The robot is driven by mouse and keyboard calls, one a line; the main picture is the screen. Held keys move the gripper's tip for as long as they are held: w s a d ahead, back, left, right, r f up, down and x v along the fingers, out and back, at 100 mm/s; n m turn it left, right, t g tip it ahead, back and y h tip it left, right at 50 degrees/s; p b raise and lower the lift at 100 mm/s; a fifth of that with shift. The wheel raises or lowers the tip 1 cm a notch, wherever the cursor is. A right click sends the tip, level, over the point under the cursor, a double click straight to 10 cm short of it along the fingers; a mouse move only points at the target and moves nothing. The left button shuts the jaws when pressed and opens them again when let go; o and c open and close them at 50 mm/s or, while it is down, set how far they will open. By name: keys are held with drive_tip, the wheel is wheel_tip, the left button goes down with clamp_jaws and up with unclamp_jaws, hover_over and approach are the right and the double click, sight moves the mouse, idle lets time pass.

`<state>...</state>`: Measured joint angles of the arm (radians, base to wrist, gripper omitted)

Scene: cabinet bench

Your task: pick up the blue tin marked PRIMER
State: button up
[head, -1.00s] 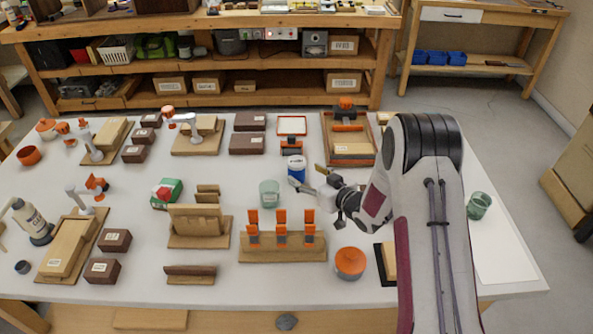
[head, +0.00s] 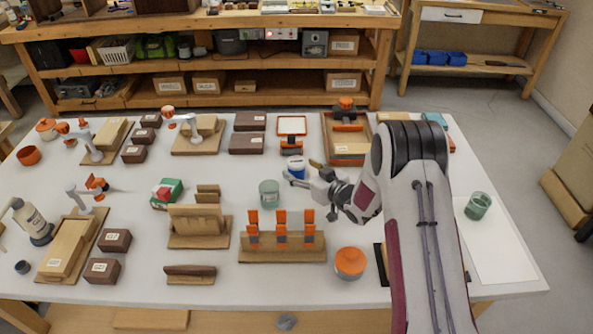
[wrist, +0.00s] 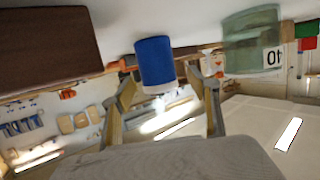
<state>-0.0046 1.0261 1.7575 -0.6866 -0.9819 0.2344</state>
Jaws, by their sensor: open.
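A small blue tin (head: 296,170) with a pale top stands on the table right of centre; no marking on it is legible. My gripper (head: 302,171) is open and empty beside it, with its fingers pointing left and the tin partly behind the lower finger. In the wrist view, which is upside down, the blue tin (wrist: 154,60) appears in the gap between the two fingers of my gripper (wrist: 167,75), nearer the left one. It seems to be at or just beyond the fingertips; I cannot tell whether anything touches.
A translucent green jar (head: 269,193) stands close left of the tin; it also shows in the wrist view (wrist: 252,42). An orange clamp (head: 291,145) is just behind the tin. A wooden stand with orange clips (head: 282,242) is in front. Dark brown blocks (head: 247,143) lie behind left.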

drive_tip(key=shift+x, duration=1.7)
drive_tip(key=shift+w+d+r, duration=0.1)
drive_tip(key=c, duration=1.4)
